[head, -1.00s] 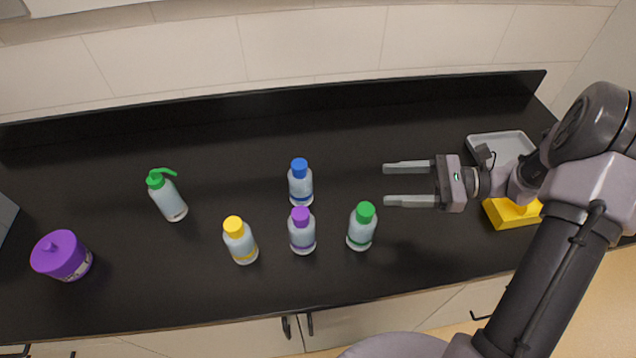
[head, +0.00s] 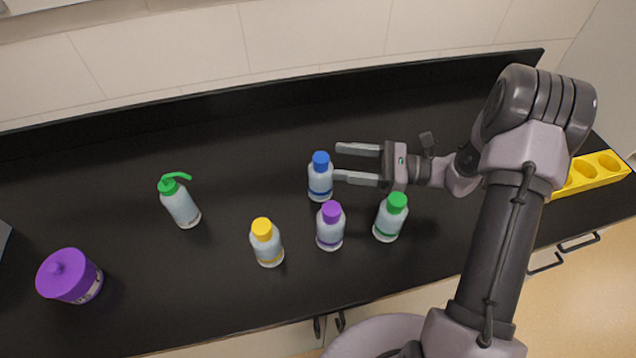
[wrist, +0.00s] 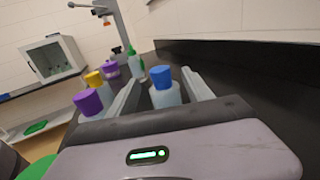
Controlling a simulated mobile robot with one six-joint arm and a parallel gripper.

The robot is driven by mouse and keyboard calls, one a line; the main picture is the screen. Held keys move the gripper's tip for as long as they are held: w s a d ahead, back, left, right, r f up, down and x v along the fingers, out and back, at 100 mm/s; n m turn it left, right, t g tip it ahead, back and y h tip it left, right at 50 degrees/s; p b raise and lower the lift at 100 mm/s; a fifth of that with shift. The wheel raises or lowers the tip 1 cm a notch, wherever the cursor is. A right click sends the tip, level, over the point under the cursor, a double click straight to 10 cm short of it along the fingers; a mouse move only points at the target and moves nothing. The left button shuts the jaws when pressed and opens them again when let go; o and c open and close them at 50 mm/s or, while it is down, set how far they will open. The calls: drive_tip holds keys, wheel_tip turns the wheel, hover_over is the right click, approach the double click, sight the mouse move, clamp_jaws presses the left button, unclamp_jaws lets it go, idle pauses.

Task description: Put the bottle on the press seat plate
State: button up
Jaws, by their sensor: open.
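Several white bottles stand upright on the black counter: blue-capped (head: 320,180), purple-capped (head: 330,228), green-capped (head: 389,220) and yellow-capped (head: 266,243). My gripper (head: 338,163) is open and empty, pointing left, with its fingertips just right of the blue-capped bottle. In the wrist view the blue-capped bottle (wrist: 164,92) shows ahead between the two fingers (wrist: 162,85); I cannot tell whether they touch it. The purple-capped bottle (wrist: 88,104) is left of the fingers there. A grey upright stand (wrist: 118,25) shows far back; I cannot tell whether it is the press. No seat plate is clearly visible.
A green-topped wash bottle (head: 181,205) and a purple-lidded jar (head: 68,277) stand at left. A yellow rack with round holes (head: 590,176) is at right, partly behind my arm. A raised black ledge (head: 230,98) runs along the back. The counter's back middle is clear.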

sight(314, 158)
drive_tip(key=a, duration=0.3)
drive_tip(key=w+a, duration=0.1)
drive_tip(key=a, duration=0.1)
drive_tip(key=a+b, duration=0.1)
drive_tip(key=a, duration=0.2)
drive_tip(key=shift+w+a, duration=0.35)
clamp_jaws()
idle(0.8)
